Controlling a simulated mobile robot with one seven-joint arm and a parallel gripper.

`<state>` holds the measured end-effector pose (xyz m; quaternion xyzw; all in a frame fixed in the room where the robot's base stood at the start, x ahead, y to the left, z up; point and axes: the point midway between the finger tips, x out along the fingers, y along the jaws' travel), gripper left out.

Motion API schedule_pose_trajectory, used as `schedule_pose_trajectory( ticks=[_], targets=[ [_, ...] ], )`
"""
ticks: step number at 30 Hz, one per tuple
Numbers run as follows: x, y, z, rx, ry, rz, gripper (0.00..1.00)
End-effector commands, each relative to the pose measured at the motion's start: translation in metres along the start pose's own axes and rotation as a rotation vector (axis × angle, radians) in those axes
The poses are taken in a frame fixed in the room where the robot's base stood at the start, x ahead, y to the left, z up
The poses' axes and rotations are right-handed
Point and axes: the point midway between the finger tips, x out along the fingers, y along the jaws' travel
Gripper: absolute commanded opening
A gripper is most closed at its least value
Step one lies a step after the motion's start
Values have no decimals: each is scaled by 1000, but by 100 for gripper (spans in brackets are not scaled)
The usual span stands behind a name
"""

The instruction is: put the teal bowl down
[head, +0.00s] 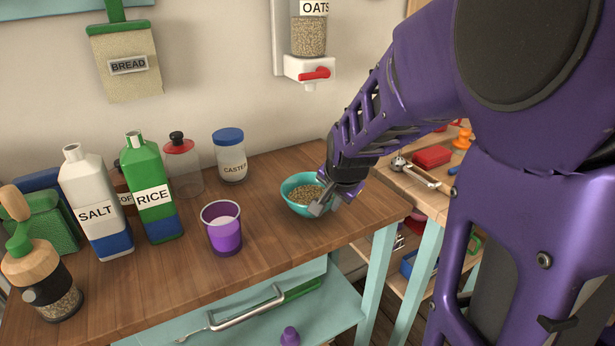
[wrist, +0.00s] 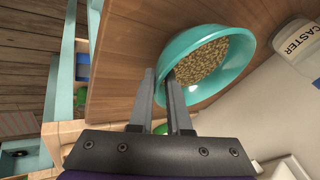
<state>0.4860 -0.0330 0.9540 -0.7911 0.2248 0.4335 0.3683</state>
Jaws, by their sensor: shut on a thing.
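The teal bowl (head: 294,206) is at the right part of the wooden counter (head: 275,260) and holds a heap of light brown grains or flakes (head: 306,194). It also shows in the wrist view (wrist: 246,68), with its wall between the two grey fingers. My gripper (head: 318,207) is shut on the near right rim of the bowl; the fingers show in the wrist view (wrist: 163,77). The bowl looks upright or nearly so. It is at or just above the counter top; I cannot tell whether its base touches.
A purple cup (head: 226,238) stands left of the bowl. The caster jar (head: 231,165), a red-lidded jar (head: 182,170), the rice bottle (head: 150,200) and the salt bottle (head: 92,215) stand further left. The oats dispenser (head: 310,65) hangs above. Bare counter lies in front of the bowl.

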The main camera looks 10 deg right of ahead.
Motion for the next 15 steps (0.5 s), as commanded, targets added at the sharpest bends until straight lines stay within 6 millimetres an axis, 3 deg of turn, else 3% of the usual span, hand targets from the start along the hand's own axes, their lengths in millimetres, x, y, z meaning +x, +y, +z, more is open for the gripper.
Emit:
schedule_pose_trajectory(
  ticks=[9, 10, 15],
  targets=[
    [4, 1, 1, 0, 1, -1, 0],
    [4, 1, 1, 0, 1, -2, 19],
    [4, 1, 1, 0, 1, -1, 50]
  ],
)
